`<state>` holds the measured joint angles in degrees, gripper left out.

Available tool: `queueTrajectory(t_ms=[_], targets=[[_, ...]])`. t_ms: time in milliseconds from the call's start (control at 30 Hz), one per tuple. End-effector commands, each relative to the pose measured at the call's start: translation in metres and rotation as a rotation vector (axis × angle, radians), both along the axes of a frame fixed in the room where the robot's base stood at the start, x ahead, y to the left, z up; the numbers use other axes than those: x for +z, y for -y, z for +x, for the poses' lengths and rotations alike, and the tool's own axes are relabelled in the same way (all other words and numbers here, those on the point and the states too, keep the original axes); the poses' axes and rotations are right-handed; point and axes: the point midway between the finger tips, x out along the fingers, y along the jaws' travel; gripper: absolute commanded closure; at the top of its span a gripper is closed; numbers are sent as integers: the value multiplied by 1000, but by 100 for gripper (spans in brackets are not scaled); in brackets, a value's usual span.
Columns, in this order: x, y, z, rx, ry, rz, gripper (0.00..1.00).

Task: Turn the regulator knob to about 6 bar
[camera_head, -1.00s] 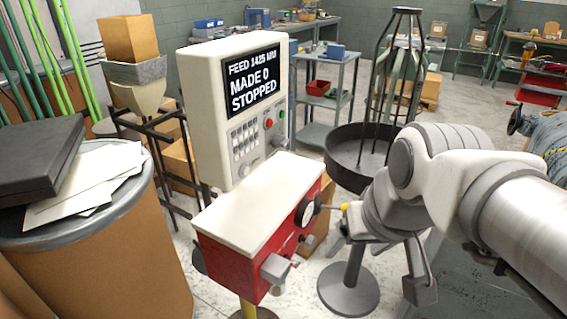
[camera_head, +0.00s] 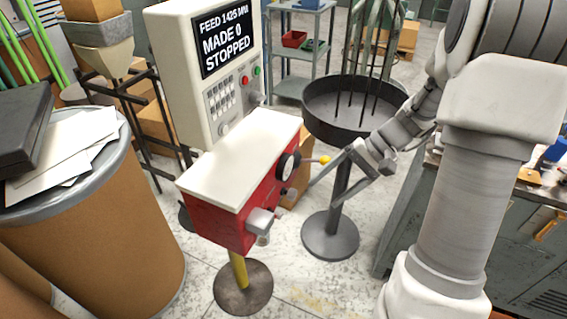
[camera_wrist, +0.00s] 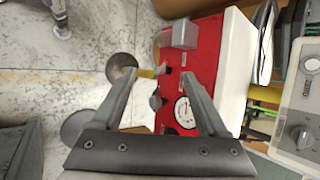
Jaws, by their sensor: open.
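The red machine box with a white top (camera_head: 245,150) stands on a yellow post. On its right face are a round gauge (camera_head: 288,165) and, below it, a small grey knob (camera_head: 290,194), which looks like the regulator knob. In the wrist view the white gauge face (camera_wrist: 184,112) and the grey knob (camera_wrist: 155,102) show between my fingers. The gauge reading is too small to tell. My gripper (camera_head: 320,197) is open and empty, right of the knob and apart from it, pointing at that face. Its spread fingers also show in the wrist view (camera_wrist: 160,68).
A grey block (camera_head: 262,221) juts from the box front. A round black tray on a stand (camera_head: 350,132) is behind my gripper. The control panel (camera_head: 205,75) reads STOPPED.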

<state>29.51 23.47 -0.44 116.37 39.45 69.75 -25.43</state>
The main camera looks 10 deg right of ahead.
Motion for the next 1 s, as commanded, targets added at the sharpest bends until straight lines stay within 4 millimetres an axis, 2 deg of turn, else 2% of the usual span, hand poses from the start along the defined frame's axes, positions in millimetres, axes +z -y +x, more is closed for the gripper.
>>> queueTrajectory(t_ms=[33,300,700,833,1000], targets=[[-11,5,3,-28,-19,57,24],[-62,26,19,-190,-30,356,24],[-139,70,30,-509,81,735,24],[-156,81,29,-587,120,801,24],[-165,86,29,-630,146,833,24]])
